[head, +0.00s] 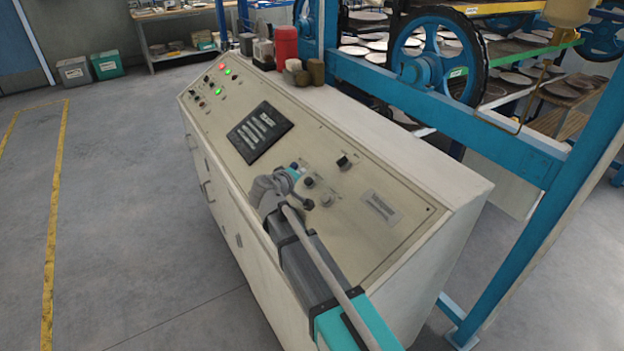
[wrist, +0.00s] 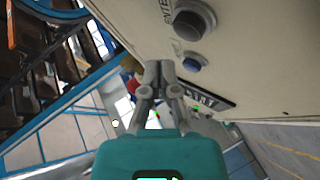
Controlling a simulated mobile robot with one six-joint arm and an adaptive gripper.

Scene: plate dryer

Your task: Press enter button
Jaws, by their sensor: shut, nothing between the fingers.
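The enter button is a dark grey round button (wrist: 191,22) at the top of the wrist view, with lettering that reads like ENTER beside it. A smaller blue button (wrist: 192,62) sits just below it. My gripper (wrist: 158,68) is shut and empty, its fingertips beside the blue button in the picture and below the dark one. I cannot tell whether the tips touch the panel. In the head view my arm reaches over the cream control panel (head: 392,240), close to small round buttons (head: 309,182); the arm partly hides this area.
A black display (head: 259,132) lies left of my arm, with lit red and green lamps (head: 228,72) farther up. A black knob (head: 345,161) sticks up to the right. A red container (head: 286,43) and small pots stand at the far edge. A blue frame (head: 440,110) stands behind.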

